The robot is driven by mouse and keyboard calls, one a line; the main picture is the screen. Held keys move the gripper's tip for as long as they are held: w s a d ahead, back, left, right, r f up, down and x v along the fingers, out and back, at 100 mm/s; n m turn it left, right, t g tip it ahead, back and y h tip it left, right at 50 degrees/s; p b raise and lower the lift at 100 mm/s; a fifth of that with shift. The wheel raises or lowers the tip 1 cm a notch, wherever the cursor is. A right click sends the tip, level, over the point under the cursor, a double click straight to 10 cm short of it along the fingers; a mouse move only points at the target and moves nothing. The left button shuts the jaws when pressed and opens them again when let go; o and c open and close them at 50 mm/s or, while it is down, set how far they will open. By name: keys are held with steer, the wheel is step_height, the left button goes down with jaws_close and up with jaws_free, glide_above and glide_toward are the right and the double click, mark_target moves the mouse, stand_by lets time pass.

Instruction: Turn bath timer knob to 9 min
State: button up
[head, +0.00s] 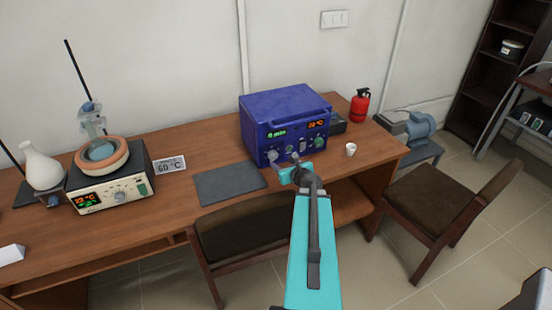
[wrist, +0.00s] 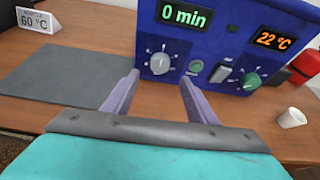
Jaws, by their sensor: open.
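The blue bath (head: 285,110) stands on the wooden table. Its green display (wrist: 186,15) reads 0 min and its orange display (wrist: 273,40) reads 22 °C. The timer knob (wrist: 159,63), grey with a white scale, sits on the front panel below the green display. My gripper (wrist: 159,80) is open and empty. Its two fingers point at the panel, one on each side of the timer knob in the picture. I cannot tell how near the fingertips are to it. In the head view my gripper (head: 283,160) is at the panel's front and partly covers the lower controls.
A green knob (wrist: 251,81), a switch (wrist: 222,73) and a round button (wrist: 195,67) are right of the timer knob. A white cup (head: 351,149) stands right of the bath. Chairs stand in front.

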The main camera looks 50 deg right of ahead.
mark_target(274, 156)
steer(key=shift+p+x, duration=1.2)
steer(key=shift+x, duration=3.3)
steer(key=c, duration=1.1)
